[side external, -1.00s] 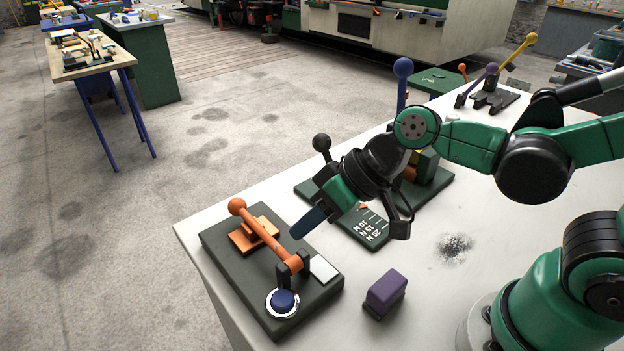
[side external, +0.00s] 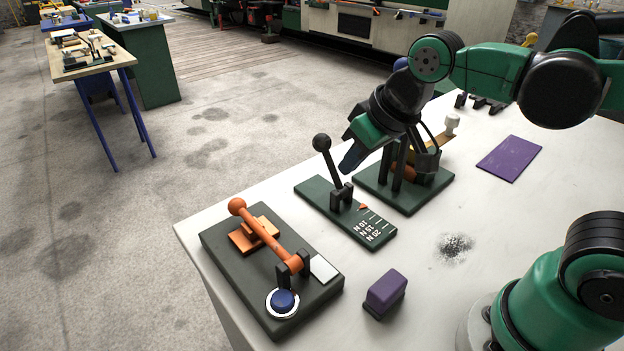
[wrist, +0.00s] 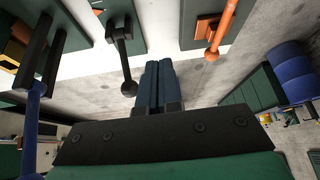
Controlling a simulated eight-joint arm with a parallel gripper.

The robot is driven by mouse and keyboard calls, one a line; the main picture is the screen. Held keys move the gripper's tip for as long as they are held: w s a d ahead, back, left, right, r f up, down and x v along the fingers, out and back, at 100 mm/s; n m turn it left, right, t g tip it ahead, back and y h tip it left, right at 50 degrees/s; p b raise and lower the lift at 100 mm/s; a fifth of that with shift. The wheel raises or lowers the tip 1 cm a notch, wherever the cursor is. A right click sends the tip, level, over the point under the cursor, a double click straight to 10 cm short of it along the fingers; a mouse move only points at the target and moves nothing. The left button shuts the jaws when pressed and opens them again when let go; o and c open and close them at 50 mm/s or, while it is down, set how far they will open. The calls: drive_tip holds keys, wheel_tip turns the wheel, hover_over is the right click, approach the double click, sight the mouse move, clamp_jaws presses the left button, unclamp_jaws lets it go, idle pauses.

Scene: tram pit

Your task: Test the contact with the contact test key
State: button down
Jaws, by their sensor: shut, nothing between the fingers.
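No label shows which device is the contact test key. A dark board (side external: 225,238) at the table's front left carries an orange lever (side external: 268,233) with a ball end, a blue button (side external: 283,300) and a white plate. Behind it, a green board (side external: 376,238) marked 10 N, 15 N and 20 N carries an upright, slightly tilted black-knobbed lever (side external: 326,158). My gripper (side external: 350,160) is shut and empty, in the air just right of that lever. In the wrist view the closed blue fingers (wrist: 158,85) lie between the black knob (wrist: 129,88) and the orange lever (wrist: 224,28).
A green base (side external: 430,190) with black posts stands close behind and below my gripper. A purple block (side external: 385,292) sits at the front, and a purple flat panel (side external: 508,158) lies at right.

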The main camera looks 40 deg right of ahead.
drive_tip(key=w+a+r+n+g, duration=0.2)
drive_tip(key=a+g, duration=0.3)
drive_tip(key=a, duration=1.1)
drive_tip(key=shift+w+g+h, duration=0.15)
drive_tip(key=shift+g+h, duration=0.15)
drive_tip(key=shift+g, duration=0.1)
drive_tip(key=shift+d+f, duration=0.1)
drive_tip(key=shift+f, duration=0.05)
approach(271, 295)
drive_tip(key=w+f, duration=0.2)
drive_tip(key=shift+w+a+f, duration=0.3)
drive_tip(key=shift+a+f, duration=0.1)
drive_tip(key=shift+s+d+f, duration=0.15)
drive_tip(key=shift+s+f, duration=0.4)
drive_tip(key=shift+s+d+f, duration=0.15)
drive_tip(key=shift+s+f, duration=0.4)
drive_tip(key=shift+s+d+f, duration=0.1)
drive_tip(key=shift+s+f, duration=0.15)
drive_tip(key=shift+s, duration=0.05)
